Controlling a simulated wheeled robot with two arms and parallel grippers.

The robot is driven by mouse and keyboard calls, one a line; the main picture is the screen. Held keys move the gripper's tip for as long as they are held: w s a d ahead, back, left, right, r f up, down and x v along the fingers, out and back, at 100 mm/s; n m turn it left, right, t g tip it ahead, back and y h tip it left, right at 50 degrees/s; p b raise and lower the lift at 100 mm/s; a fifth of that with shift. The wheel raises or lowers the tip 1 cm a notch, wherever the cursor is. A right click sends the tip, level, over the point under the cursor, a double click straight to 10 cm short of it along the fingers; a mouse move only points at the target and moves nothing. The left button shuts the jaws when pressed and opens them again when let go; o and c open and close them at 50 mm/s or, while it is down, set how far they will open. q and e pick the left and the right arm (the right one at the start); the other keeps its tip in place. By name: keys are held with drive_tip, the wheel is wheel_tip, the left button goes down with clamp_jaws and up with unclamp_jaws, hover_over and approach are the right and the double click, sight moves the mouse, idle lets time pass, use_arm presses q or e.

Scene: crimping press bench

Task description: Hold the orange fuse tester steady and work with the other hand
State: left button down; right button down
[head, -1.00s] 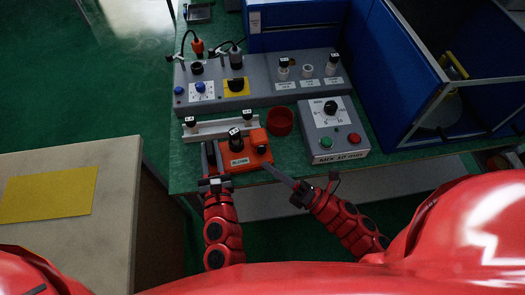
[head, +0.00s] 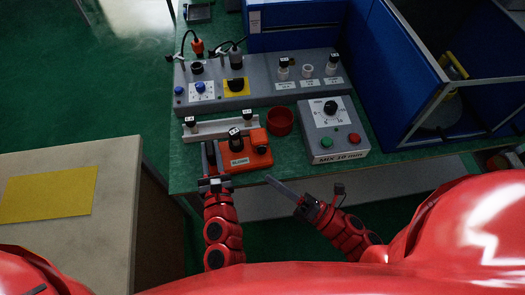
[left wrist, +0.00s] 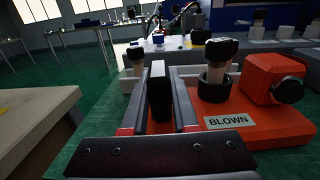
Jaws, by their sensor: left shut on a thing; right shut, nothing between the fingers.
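The orange fuse tester (head: 256,143) sits near the bench's front edge, with a BLOWN label on its front. In the left wrist view the tester (left wrist: 275,135) fills the right side. A black-capped fuse (head: 235,139) stands in a dark round socket on it. A dark knob (left wrist: 288,90) is on its raised orange block. My left gripper (head: 209,153) is shut on a dark upright tab (left wrist: 158,92) at the tester's left end. My right gripper (head: 270,180) is shut and empty, in front of the tester's right corner and apart from it.
Behind the tester is a pale rack (head: 218,129) with black-capped pieces. A red cup (head: 280,120) and a grey box (head: 342,143) with a dial and green and red buttons stand to the right. A grey control panel (head: 260,99) lies further back.

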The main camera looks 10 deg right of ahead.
use_arm(q)
drive_tip(key=shift+f, duration=0.1)
drive_tip(key=c, duration=0.9)
unclamp_jaws()
drive_tip(key=shift+r+p, duration=0.65)
drive_tip(key=shift+r, duration=0.2)
drive_tip(key=o, duration=0.5)
drive_tip(key=shift+o, duration=0.2)
